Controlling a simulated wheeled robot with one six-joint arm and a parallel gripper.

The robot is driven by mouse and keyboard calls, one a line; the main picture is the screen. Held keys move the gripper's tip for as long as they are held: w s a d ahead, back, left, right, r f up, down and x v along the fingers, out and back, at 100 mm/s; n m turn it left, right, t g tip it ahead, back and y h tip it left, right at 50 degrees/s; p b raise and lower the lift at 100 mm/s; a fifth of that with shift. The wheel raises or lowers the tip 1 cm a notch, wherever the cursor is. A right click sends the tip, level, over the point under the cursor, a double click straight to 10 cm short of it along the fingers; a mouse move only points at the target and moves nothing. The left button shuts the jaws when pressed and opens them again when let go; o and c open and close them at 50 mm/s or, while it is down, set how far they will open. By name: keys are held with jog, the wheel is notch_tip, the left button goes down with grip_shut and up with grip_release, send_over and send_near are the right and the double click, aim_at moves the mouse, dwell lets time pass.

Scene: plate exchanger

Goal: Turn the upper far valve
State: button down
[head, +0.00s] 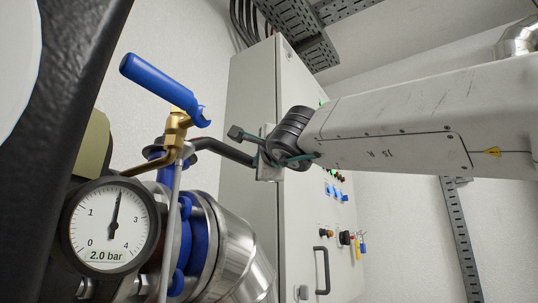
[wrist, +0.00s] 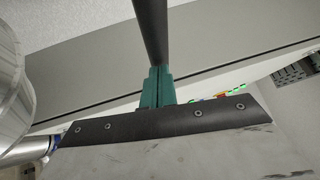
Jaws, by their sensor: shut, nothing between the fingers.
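A valve stands at the left of the head view. It has a long blue lever (head: 160,90), tilted up to the left, on a brass body (head: 175,132). My gripper (head: 262,158) is to the right of the valve, in front of the grey cabinet. In the wrist view its green fingers (wrist: 157,88) are shut together. A dark rod (head: 225,150) runs from the fingers left towards the brass body, below the lever's right end. I cannot tell whether the rod touches the valve. The rod also runs up out of the wrist view (wrist: 151,35).
A round gauge (head: 109,223) reading 2.0 bar sits below the valve, beside silver pipework with blue flanges (head: 200,235). A tall grey cabinet (head: 252,90) with buttons and a dark handle (head: 321,270) stands behind. A perforated cable tray (head: 300,25) hangs above.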

jog(key=shift+w+a, duration=0.45)
jog(key=shift+a, duration=0.1)
jog(key=s+d+f, duration=0.1)
jog(key=s+d, duration=0.2)
jog(key=d, duration=0.3)
jog(key=s+d+f, duration=0.1)
jog(key=s+d, duration=0.2)
jog(key=d, duration=0.3)
jog(key=shift+s+f, duration=0.3)
jog(key=shift+s, duration=0.05)
jog(key=shift+d, duration=0.1)
